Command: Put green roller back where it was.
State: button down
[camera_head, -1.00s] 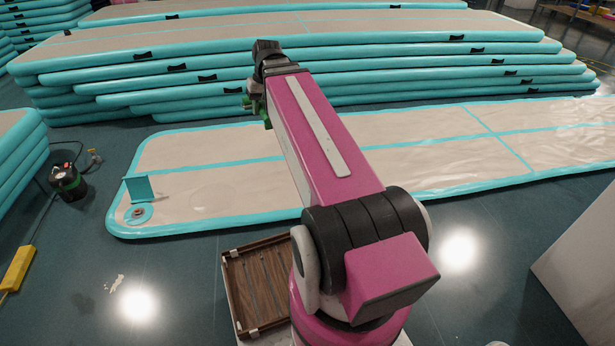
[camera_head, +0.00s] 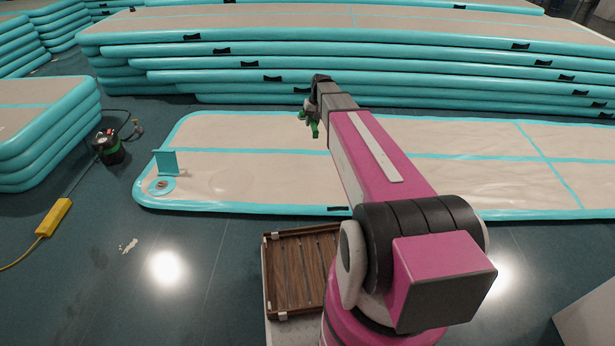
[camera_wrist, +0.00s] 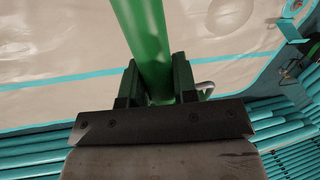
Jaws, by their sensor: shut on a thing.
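The green roller (camera_wrist: 146,40) shows in the wrist view as a smooth green shaft running up out of the picture. My gripper (camera_wrist: 153,82) is shut on it, with a dark finger on either side. In the head view my gripper (camera_head: 311,122) is at the far end of my pink arm, and a bit of green shows there. The roller's far end is cut off in the wrist view. A small metal loop shows beside the right finger.
A beige and teal inflatable track (camera_head: 260,135) lies flat on the floor beyond me. Several stacked tracks (camera_head: 400,62) stand behind it. A wooden slatted tray (camera_head: 300,270) is close to my base. A black pump (camera_head: 108,148) and yellow power strip (camera_head: 54,217) with cables lie left.

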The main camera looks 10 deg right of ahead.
jog(key=w+f, duration=0.5)
jog(key=f, duration=0.5)
jog(key=w+f, duration=0.4)
jog(key=f, duration=0.7)
send_over(306, 189)
jog(key=d+x, duration=0.2)
jog(key=x, duration=0.8)
jog(key=d+f+x, duration=0.1)
jog(key=d+x, duration=0.1)
jog(key=x, duration=0.9)
jog(key=shift+w+d+f, duration=0.1)
jog(key=shift+d+f, duration=0.05)
jog(key=shift+d, duration=0.45)
jog(key=shift+f, duration=0.1)
jog(key=shift+d+x, duration=0.25)
jog(key=shift+x, duration=0.85)
jog(key=shift+d+x, duration=0.2)
jog(key=shift+x, duration=0.85)
jog(key=shift+d+x, duration=0.25)
jog(key=shift+x, duration=0.85)
jog(key=shift+x, duration=0.85)
jog(key=c, duration=0.8)
grip_release()
jog(key=shift+d, duration=0.15)
